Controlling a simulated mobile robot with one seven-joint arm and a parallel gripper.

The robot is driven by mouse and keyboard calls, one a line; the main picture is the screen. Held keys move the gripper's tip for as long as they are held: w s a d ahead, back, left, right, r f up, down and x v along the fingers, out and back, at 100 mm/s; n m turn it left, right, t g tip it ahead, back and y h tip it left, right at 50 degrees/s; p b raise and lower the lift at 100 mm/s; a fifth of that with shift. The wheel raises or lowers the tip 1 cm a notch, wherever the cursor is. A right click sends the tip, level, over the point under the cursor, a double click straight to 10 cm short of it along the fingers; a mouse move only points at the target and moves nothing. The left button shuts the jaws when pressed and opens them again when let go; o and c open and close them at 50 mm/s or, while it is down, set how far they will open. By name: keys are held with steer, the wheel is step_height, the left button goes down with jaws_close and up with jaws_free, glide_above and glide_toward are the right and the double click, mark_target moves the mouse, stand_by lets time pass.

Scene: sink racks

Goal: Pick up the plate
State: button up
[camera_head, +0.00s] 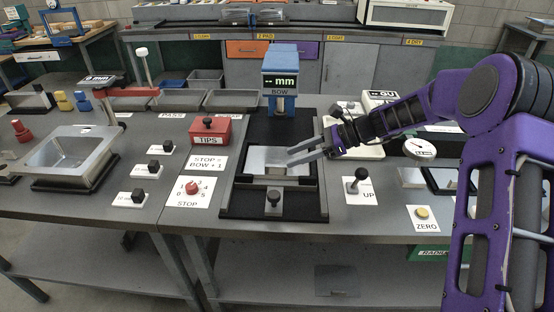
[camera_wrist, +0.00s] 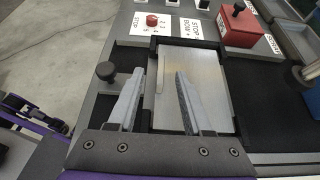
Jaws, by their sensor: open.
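The plate is a flat, light grey metal square (camera_head: 262,156) in a black fixture (camera_head: 229,190) at the middle of the bench. It also shows in the wrist view (camera_wrist: 207,77), bright and lying flat. My gripper (camera_head: 290,157) reaches in from the right, with two grey fingers spread apart over the plate. In the wrist view my gripper (camera_wrist: 160,74) is open and empty, with one finger over the plate and the other near its left edge. I cannot tell the exact height of the fingertips above the plate.
A red TIPS box (camera_head: 209,131) and a STOP dial (camera_head: 191,188) lie to the left. An UP lever (camera_head: 355,184) is to the right.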

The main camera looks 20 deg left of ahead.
mark_target(279, 161)
steer(key=x, duration=0.6)
steer(key=shift+w+a+f, duration=0.1)
steer(key=shift+a+f, duration=0.05)
steer(key=shift+a, duration=0.1)
jaws_close()
stand_by(1.2)
